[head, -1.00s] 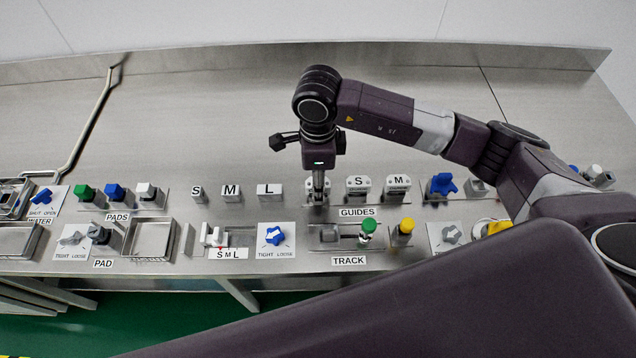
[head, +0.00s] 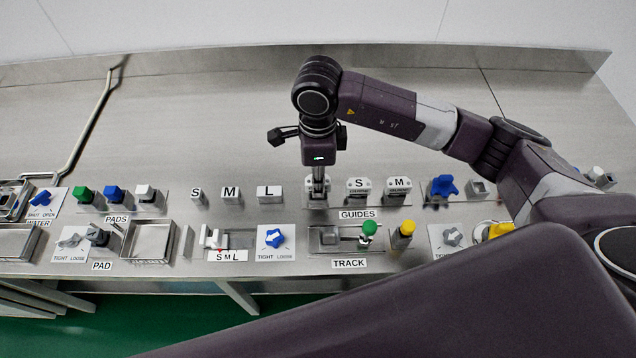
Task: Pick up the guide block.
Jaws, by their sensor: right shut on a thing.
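Three pale guide blocks are in the row behind the GUIDES label (head: 357,214). The leftmost guide block (head: 317,184) is under my right gripper (head: 318,190), which points straight down and is shut on it. The gripper hides much of this block, so I cannot tell its letter or whether it is clear of its base. The guide block marked S (head: 358,187) and the guide block marked M (head: 397,186) stand upright to its right. My left gripper is not in view.
Blocks S, M and L (head: 268,192) stand to the left. The bench behind the rows (head: 200,120) is clear.

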